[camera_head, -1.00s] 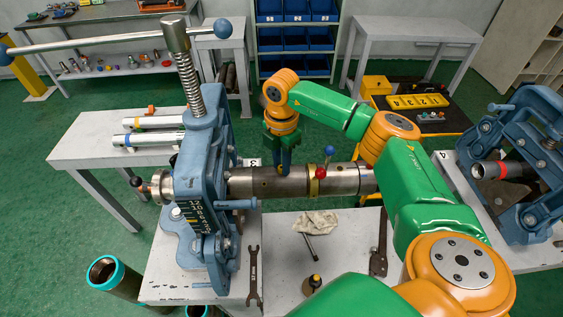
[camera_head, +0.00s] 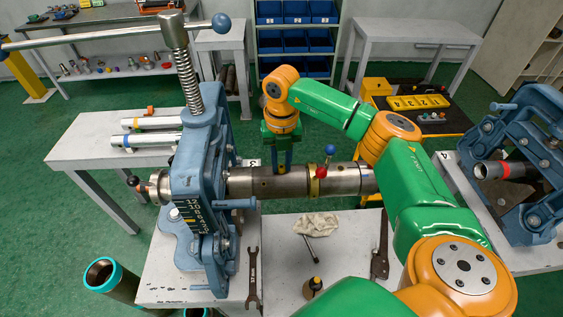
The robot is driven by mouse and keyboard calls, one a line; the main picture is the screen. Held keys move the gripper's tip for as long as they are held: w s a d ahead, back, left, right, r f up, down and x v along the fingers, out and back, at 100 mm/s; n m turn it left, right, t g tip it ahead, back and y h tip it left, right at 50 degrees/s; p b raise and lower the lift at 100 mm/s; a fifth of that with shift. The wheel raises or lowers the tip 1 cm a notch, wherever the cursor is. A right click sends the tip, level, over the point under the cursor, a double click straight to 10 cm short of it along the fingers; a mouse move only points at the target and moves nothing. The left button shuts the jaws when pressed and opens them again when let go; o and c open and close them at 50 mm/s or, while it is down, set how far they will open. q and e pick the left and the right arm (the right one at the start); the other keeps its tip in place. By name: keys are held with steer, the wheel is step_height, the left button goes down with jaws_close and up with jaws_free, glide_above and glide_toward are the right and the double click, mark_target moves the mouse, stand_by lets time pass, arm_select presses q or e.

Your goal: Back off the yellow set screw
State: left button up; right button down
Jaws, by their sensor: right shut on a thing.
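A steel pipe (camera_head: 265,182) lies level through the blue vise (camera_head: 199,178). A yellow band (camera_head: 316,181) circles it, with a red ball knob (camera_head: 320,174) and a blue ball knob (camera_head: 330,150) beside it. My right gripper (camera_head: 284,168) points down onto the top of the pipe, left of the band. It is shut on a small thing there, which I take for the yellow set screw. The fingers hide it, so its colour does not show. My left gripper is not in view.
A wrench (camera_head: 253,277), a cloth (camera_head: 316,225) and a small dark bottle (camera_head: 312,287) lie or stand on the white bench in front of the pipe. A second blue vise (camera_head: 525,160) stands at the right. My right arm crosses above the bench's right part.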

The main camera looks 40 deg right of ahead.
steer(key=n, duration=0.7)
steer(key=shift+b, duration=0.4)
steer(key=n, duration=0.4)
steer(key=shift+s+f, duration=0.1)
steer(key=n, duration=0.4)
steer(key=shift+b, duration=0.3)
steer(key=n, duration=0.5)
steer(key=shift+n, duration=0.4)
steer(key=n, duration=0.4)
steer(key=shift+n, duration=0.3)
steer(key=c, duration=0.7)
jaws_free()
steer(key=shift+c, duration=0.2)
